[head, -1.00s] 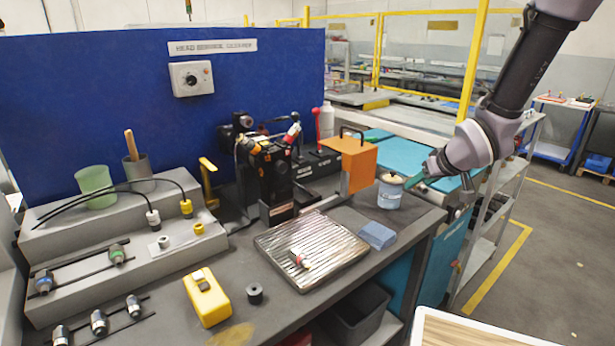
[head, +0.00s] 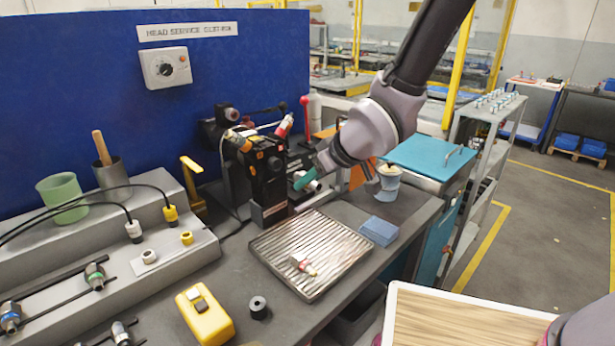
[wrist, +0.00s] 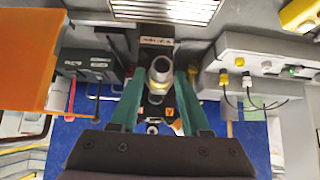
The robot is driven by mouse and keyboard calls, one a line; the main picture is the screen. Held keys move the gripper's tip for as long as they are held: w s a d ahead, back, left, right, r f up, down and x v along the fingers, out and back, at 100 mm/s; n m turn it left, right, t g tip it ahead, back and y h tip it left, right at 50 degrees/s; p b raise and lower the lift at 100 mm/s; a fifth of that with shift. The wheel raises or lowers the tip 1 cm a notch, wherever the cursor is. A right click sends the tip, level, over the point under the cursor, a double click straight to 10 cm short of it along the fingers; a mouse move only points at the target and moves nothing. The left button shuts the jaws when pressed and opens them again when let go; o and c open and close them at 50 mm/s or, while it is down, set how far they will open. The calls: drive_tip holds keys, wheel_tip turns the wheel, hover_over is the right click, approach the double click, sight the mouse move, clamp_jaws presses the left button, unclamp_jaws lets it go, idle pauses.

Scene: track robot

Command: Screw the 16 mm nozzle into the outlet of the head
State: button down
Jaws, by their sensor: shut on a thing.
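The head (head: 268,172) is a black block with orange labels, standing on the bench against the blue panel. It also shows in the wrist view (wrist: 153,42), behind the fingers. My gripper (head: 307,181) is just right of the head, its green fingers pointing left toward it. In the wrist view my gripper (wrist: 160,85) is shut on a short grey cylinder, the nozzle (wrist: 160,72), between the fingertips. The nozzle lines up with the head in that view; I cannot tell whether they touch. The outlet itself is hidden. No size mark is readable on the nozzle.
A ribbed metal tray (head: 310,255) with a small red-and-white part lies in front. An orange panel (wrist: 40,62) stands beside my gripper. A blue cloth (head: 379,231), white-blue tub (head: 388,184), yellow device (head: 205,314) and stepped grey rack (head: 170,245) with fittings are around.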

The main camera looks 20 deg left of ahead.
drive_tip(key=shift+w+a, duration=0.45)
drive_tip(key=shift+a, duration=0.4)
drive_tip(key=shift+w+a, duration=0.45)
drive_tip(key=shift+a, duration=0.35)
drive_tip(key=shift+w+a, duration=0.45)
drive_tip(key=shift+a, duration=0.4)
drive_tip(key=shift+w+a, duration=0.25)
drive_tip(key=shift+a, duration=0.25)
drive_tip(key=shift+w+a, duration=0.25)
drive_tip(key=shift+a, duration=0.2)
drive_tip(key=shift+c, duration=1.5)
unclamp_jaws()
drive_tip(key=v, duration=1)
drive_tip(key=shift+s+d+r, duration=0.1)
drive_tip(key=shift+d+r, duration=0.1)
drive_tip(key=shift+r, duration=0.1)
